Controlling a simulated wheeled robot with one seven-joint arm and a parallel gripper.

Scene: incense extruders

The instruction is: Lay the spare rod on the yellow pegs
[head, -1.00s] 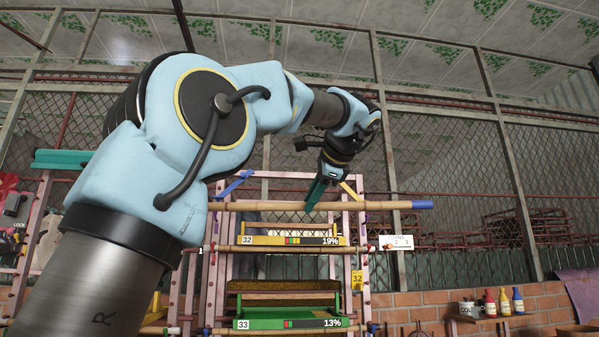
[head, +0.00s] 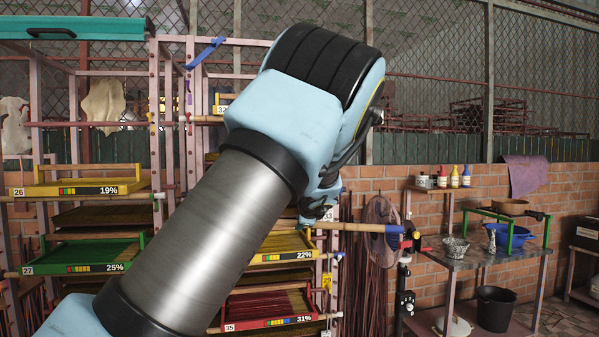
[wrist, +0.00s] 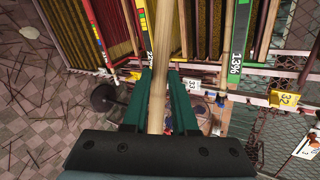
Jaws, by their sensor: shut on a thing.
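A pale wooden rod with a blue end (head: 357,227) runs out to the right from behind my arm in the head view. My gripper (wrist: 159,82) is shut on this rod (wrist: 158,120), its two green fingers on either side of it in the wrist view. In the head view the fingers are mostly hidden by my forearm. I cannot clearly make out the yellow pegs in these views.
Racks hold yellow (head: 90,188), green (head: 85,262) and red (head: 270,320) trays close to my arm. A metal table (head: 480,256) with bowls stands at the right, with a black bucket (head: 496,308) below. A round fan (head: 383,225) stands behind the rod's blue end.

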